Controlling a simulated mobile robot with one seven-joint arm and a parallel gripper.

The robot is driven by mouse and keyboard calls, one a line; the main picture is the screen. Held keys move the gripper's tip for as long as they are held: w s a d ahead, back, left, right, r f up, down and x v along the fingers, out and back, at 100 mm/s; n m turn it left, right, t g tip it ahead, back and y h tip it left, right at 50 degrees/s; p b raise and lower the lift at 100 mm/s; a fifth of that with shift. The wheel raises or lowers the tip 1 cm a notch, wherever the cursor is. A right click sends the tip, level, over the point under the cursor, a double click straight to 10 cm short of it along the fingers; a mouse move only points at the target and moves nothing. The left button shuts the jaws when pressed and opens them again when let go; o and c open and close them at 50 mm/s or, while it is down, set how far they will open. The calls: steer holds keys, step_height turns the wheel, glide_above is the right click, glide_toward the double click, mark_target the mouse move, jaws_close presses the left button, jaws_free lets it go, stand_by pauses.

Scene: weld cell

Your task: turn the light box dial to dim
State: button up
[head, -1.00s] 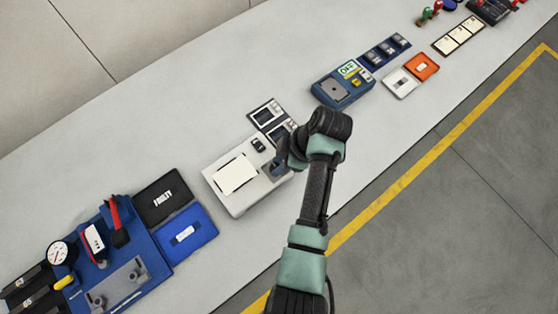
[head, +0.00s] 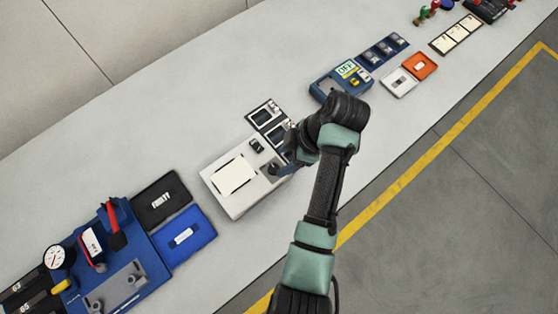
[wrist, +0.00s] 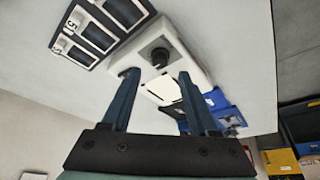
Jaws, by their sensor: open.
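The light box (head: 222,192) is a white box with a bright rectangular panel (head: 235,176), standing on the bench at the picture's centre in the head view. Its dial is a black round knob (wrist: 159,56) on the white top, which shows in the wrist view; a small dark knob (head: 257,146) shows on the box in the head view. My gripper (wrist: 158,75) is open and empty, its two blue-grey fingers apart, with the knob in view between and beyond their tips. In the head view my gripper (head: 280,165) is over the box's right end and hides part of it.
A dark-framed holder with windows (head: 264,113) lies just behind the box. To its left are a blue tray (head: 198,240), a black tray (head: 158,183) and a blue gauge fixture (head: 130,240). A blue device with an "OFF" display (head: 347,69) stands farther right.

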steer(key=p+v, duration=0.3)
steer(key=v, duration=0.5)
steer(key=shift+d+r, duration=0.1)
steer(key=shift+r, duration=0.05)
